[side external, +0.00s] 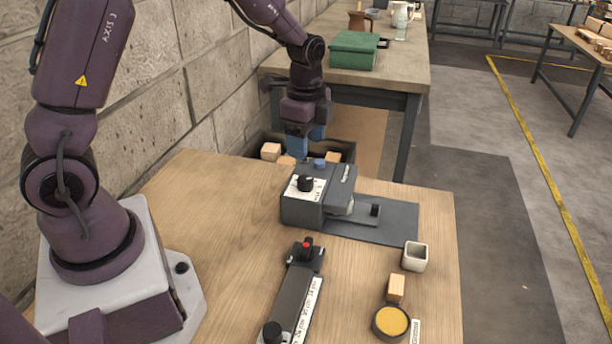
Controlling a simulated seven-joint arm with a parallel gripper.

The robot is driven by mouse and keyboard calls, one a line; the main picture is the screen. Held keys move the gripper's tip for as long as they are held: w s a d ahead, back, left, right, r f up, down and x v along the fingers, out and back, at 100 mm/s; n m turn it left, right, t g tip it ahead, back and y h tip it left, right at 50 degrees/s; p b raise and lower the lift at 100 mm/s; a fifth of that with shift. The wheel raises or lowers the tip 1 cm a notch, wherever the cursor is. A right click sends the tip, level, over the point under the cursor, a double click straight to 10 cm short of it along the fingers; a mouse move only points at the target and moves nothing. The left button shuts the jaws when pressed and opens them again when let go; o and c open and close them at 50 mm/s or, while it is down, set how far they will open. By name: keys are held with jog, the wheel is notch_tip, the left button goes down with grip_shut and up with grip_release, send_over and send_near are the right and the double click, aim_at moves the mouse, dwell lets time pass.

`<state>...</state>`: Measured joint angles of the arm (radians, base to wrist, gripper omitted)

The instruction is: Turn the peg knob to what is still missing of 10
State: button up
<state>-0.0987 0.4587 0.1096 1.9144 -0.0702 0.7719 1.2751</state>
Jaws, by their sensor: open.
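A black knob (306,183) sits on a white marked plate on top of a grey machine (300,212); its marks are too small to read. A small blue knob or button (320,163) is on the machine's back part. My gripper (306,152) has blue fingers, points down and is open, behind the machine and over or near a dark bin (348,150). The bin holds wooden blocks (271,151), partly hidden by the gripper and machine. I cannot tell which knob is the peg knob.
A dark rail (290,301) with a red-tipped lever (307,243) and a black end knob (272,332) lies in front. A white square cup (414,256), a wooden block (396,288) and a round yellow-topped dish (391,322) stand right. The table's left part is clear.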

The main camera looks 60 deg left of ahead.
aim_at(306, 178)
notch_tip(306, 178, down, 9)
dwell(0.3)
jog(key=c, duration=0.9)
